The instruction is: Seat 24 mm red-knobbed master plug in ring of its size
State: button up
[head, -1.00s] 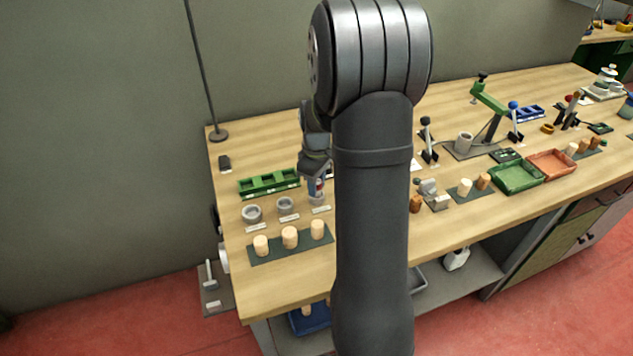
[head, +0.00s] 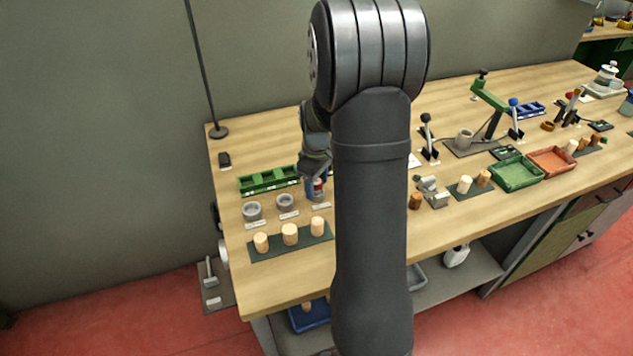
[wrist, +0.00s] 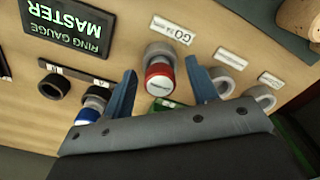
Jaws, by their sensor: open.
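My gripper (wrist: 160,70) is open, with one blue finger on each side of the knob and visible gaps. In the head view the red knob (head: 318,184) shows small at my gripper (head: 316,180), partly hidden by my arm. Two other grey rings (wrist: 223,82) (wrist: 262,97) are empty.
A dark "MASTER RING GAUGE" sign (wrist: 68,22) is near.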

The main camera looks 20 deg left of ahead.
jog(key=shift+r, duration=0.1)
notch_tip(320, 180, up, 17)
jog(key=shift+r, duration=0.15)
dwell(0.7)
notch_tip(320, 180, down, 18)
jog(key=shift+r, duration=0.35)
dwell(0.4)
